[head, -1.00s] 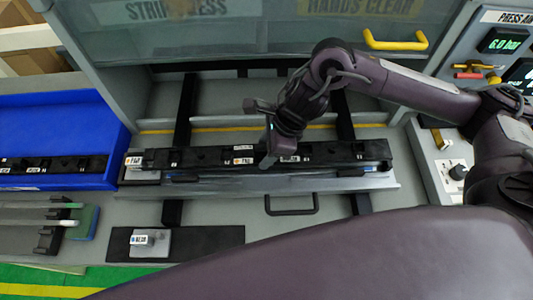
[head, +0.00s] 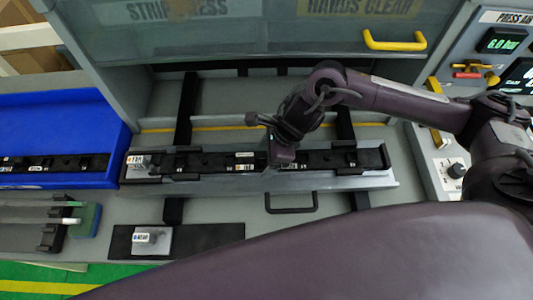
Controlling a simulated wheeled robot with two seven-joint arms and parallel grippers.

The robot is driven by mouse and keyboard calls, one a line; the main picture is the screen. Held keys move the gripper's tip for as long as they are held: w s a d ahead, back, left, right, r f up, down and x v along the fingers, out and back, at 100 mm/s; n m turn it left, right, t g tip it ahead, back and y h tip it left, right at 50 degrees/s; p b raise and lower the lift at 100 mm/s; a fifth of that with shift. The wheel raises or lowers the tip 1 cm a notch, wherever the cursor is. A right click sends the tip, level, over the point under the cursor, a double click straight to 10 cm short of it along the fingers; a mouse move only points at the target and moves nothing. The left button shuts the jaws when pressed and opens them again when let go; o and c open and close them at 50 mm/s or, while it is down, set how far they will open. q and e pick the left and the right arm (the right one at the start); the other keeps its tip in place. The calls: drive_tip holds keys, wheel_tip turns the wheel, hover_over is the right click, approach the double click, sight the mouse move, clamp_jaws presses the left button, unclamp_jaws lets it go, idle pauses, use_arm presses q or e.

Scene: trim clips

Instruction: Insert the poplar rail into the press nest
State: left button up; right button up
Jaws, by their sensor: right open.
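A long black rail (head: 215,161) with small white labels lies lengthwise along the grey press nest (head: 225,183) in the middle of the head view. I cannot read which label marks it as poplar. It looks low and level in the nest, but I cannot tell whether it is fully seated. My right gripper (head: 281,160) is open, pointing down over the rail right of its middle, and hides part of it. I cannot tell whether the fingers touch it. My left gripper is not in view.
A blue bin (head: 60,115) at left holds another black strip (head: 50,163). A raised clear guard with a yellow handle (head: 395,42) is behind. A control panel (head: 500,60) stands at right.

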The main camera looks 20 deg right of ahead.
drive_tip(key=b+v, duration=0.2)
drive_tip(key=v, duration=1)
drive_tip(key=shift+b, duration=0.3)
